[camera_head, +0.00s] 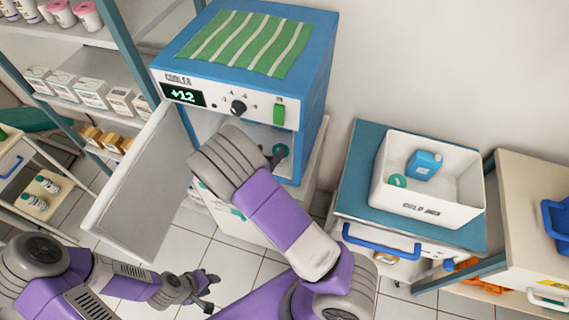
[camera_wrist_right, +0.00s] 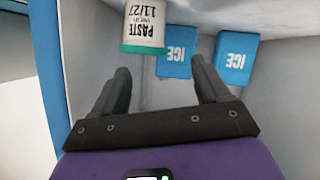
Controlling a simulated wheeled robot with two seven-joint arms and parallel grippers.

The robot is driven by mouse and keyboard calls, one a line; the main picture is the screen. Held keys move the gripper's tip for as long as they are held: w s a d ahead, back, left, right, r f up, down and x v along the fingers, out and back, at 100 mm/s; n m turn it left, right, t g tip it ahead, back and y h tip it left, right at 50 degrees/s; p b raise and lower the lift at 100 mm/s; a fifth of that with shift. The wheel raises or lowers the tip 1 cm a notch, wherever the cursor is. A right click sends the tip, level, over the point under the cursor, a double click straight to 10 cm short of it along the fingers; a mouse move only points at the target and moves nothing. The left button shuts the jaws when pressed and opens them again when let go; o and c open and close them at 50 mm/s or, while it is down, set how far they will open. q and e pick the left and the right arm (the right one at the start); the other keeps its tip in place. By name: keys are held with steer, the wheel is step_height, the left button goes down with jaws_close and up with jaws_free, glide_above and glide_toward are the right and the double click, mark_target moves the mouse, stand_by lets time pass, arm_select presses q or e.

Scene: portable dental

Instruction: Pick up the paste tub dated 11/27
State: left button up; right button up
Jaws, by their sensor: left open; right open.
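The paste tub (camera_wrist_right: 145,28), white with a teal band and a label reading PASTE 11/27, shows at the top of the right wrist view inside the open cooler (camera_head: 319,95). My right gripper (camera_wrist_right: 160,66) is open and empty; its fingers point toward the tub, which sits just beyond the fingertips. My left gripper (camera_head: 207,291) is open and empty, low over the floor.
Blue ICE packs (camera_wrist_right: 175,64) (camera_wrist_right: 236,58) stand by the tub. The cooler's door (camera_head: 140,190) hangs open to the left. Shelves (camera_head: 75,100) with boxes stand at left.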

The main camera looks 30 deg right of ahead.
steer(key=shift+s+d+f+m+g+h+b, duration=0.15)
steer(key=shift+s+m+g+b, duration=0.1)
steer(key=shift+m, duration=0.35)
steer(key=shift+s+f+m+g+h+b, duration=0.1)
steer(key=shift+s+m+g+h+b, duration=0.1)
steer(key=shift+m, duration=0.4)
steer(key=shift+s+f+m+b, duration=0.3)
steer(key=shift+m+b, duration=0.2)
steer(key=shift+m, duration=0.3)
steer(key=shift+w+d+f, duration=0.1)
steer(key=shift+d, duration=0.05)
steer(key=shift+g, duration=0.25)
steer(key=b+x, duration=0.1)
steer(key=x, duration=0.2)
steer(key=b+x, duration=0.2)
steer(key=x, duration=0.2)
steer(key=shift+f, duration=0.3)
arm_select(q)
step_height(320, 180, down, 6)
arm_select(e)
steer(key=c, duration=0.7)
steer(key=shift+r, duration=0.15)
steer(key=shift+c, duration=0.2)
